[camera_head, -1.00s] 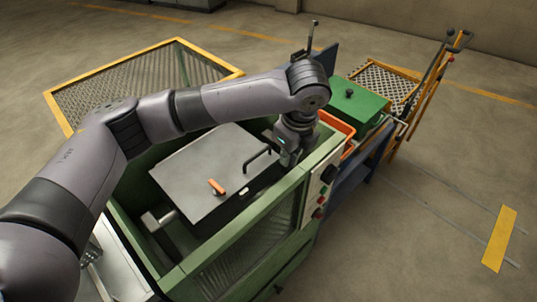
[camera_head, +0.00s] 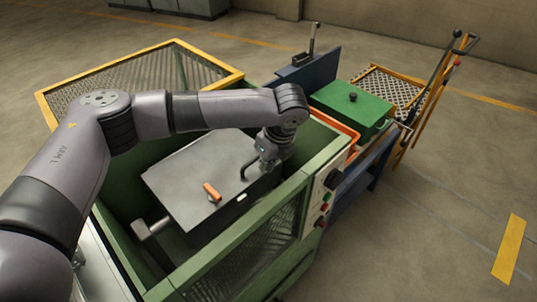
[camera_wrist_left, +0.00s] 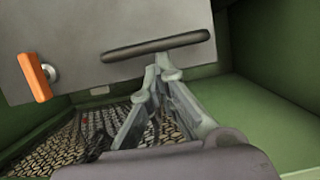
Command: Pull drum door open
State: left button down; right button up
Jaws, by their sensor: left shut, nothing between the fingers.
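The drum door (camera_head: 205,175) is a flat grey panel on the drum inside a green machine housing. It carries an orange latch handle (camera_head: 212,192) and a dark bar handle (camera_head: 257,163). My left gripper (camera_head: 268,160) is down at the bar handle, at the door's right end. In the left wrist view the shut fingertips (camera_wrist_left: 163,68) are close below the middle of the dark bar handle (camera_wrist_left: 155,46); I cannot tell whether they touch it. The orange latch also shows there (camera_wrist_left: 34,77). My right gripper is not in view.
Green housing walls (camera_head: 310,160) surround the drum closely. A control panel with buttons (camera_head: 325,195) is on the right side. A green box (camera_head: 352,105) and a yellow trolley (camera_head: 440,95) stand beyond. A yellow mesh guard (camera_head: 140,85) stands behind. The floor at right is clear.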

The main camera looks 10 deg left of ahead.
pick_arm(q)
jog(key=shift+w+a+f, duration=0.1)
jog(key=shift+f, duration=0.2)
jog(key=shift+r, duration=0.1)
jog(key=shift+w+a+r+g+h+p, duration=0.15)
jog(key=shift+r+g+h+p, duration=0.1)
jog(key=shift+r+p, duration=0.65)
jog(key=shift+w+a+r+g+h+p, duration=0.2)
jog(key=shift+r+p, duration=0.45)
jog(key=shift+p, duration=0.45)
jog(key=w+a+r+g+h+p, duration=0.1)
jog(key=w+a+r+p, duration=0.15)
jog(key=r+p, duration=0.35)
jog(key=w+a+r+g+h+p, duration=0.1)
jog(key=a+r+h+p, duration=0.1)
jog(key=a+r+p, duration=0.3)
jog(key=w+a+r+p, duration=0.1)
jog(key=w+a+r, duration=0.4)
jog(key=w+a, duration=0.3)
jog(key=shift+a+r+p, duration=0.4)
jog(key=shift+a, duration=0.65)
